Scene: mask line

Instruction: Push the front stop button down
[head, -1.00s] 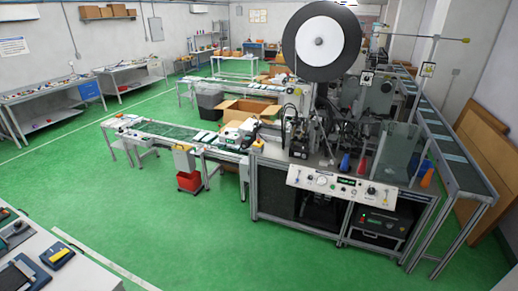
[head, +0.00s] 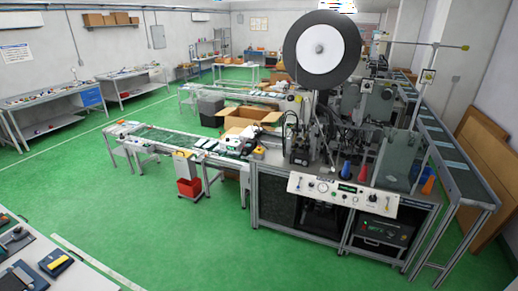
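A white control panel (head: 332,199) runs along the front of the large mask machine (head: 330,140), right of centre in the head view. It carries a round gauge (head: 322,187), a small green display (head: 347,188), a dark knob (head: 373,198) and several small controls. The stop button is too small to tell apart from the other controls. Neither of my grippers is in view, and nothing covers the panel.
A conveyor (head: 170,139) extends left from the machine, with a red bin (head: 189,187) below it. A long belt (head: 450,150) runs along the right side. A workbench (head: 40,262) fills the lower left corner. Green floor (head: 190,245) lies clear in front of the machine.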

